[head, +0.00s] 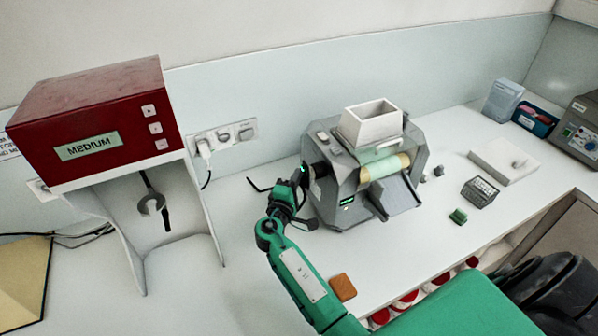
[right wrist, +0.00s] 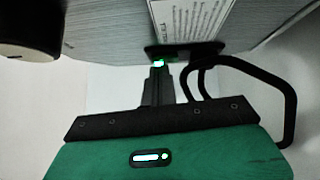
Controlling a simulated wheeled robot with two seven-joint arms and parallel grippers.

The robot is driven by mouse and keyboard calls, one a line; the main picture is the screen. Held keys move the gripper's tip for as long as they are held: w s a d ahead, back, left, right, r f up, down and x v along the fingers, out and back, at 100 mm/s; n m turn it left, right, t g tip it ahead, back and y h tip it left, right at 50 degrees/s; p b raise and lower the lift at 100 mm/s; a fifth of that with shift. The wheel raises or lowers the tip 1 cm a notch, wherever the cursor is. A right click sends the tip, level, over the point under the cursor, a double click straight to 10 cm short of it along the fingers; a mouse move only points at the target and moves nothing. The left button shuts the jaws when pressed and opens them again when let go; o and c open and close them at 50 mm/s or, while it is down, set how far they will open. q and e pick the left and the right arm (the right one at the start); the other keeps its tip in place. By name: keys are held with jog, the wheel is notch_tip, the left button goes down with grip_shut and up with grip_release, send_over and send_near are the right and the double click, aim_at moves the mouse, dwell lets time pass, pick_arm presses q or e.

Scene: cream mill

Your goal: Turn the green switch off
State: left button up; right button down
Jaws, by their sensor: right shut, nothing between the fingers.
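The grey mill (head: 332,200) stands on the white bench with a white hopper on top and a pale roller in front. A small green-lit switch shows on its left side in the head view (head: 303,168). In the right wrist view the green switch (right wrist: 158,63) glows on a dark plate, right at my fingertips. My right gripper (head: 297,180) is shut and empty, beside the mill's left side. In the right wrist view its closed fingers (right wrist: 158,78) point at the switch; I cannot tell whether they touch it. My left gripper is not in view.
A red-topped machine (head: 95,120) stands left, wall sockets (head: 222,137) behind. A brown block (head: 342,288), a green block (head: 458,216) and a small grey basket (head: 480,191) lie on the bench. Its left middle is clear.

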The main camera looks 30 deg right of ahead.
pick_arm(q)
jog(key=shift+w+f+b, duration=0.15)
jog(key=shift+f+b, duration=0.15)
pick_arm(e)
jog(key=shift+w+d+r, duration=0.1)
jog(key=shift+d, duration=0.15)
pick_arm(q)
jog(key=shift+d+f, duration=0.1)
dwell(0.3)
